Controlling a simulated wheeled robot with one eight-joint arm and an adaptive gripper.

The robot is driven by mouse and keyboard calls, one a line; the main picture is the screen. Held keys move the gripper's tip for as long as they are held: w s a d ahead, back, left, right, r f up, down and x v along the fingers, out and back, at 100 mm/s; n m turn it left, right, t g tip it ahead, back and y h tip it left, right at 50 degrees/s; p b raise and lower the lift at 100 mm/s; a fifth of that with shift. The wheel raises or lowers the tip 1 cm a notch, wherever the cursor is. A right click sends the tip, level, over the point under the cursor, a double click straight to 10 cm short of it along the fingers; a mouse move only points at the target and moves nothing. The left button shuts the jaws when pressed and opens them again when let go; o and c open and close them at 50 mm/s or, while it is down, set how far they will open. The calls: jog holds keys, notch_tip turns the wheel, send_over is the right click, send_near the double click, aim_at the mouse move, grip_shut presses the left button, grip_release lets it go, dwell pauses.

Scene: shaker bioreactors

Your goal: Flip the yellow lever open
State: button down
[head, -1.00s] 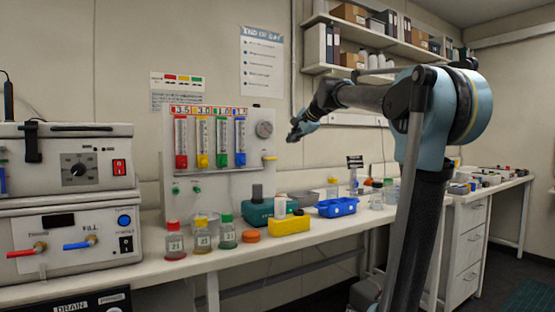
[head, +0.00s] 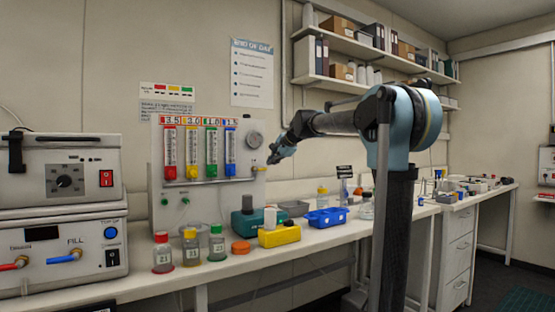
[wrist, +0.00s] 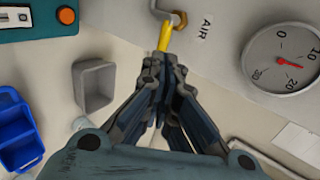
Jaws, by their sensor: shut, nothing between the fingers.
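The yellow lever (wrist: 165,37) sits at the top of the wrist view, beside a brass fitting (wrist: 180,19) and a bent grey pipe on the panel marked AIR. In the head view the lever (head: 260,169) is a small yellow piece at the right edge of the upright panel (head: 205,199). My gripper (wrist: 160,66) is shut and empty, its fingertips right at the lever's near end. I cannot tell whether they touch it. In the head view my gripper (head: 272,160) is just right of the lever.
A round gauge (wrist: 283,58) is right of the lever. Below the panel, the bench holds a grey tray (wrist: 95,86), a blue bin (wrist: 16,130), a teal device (wrist: 40,18), a yellow block (head: 279,235) and several capped bottles (head: 191,246).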

aim_at(266, 169)
jog(key=shift+x, duration=2.2)
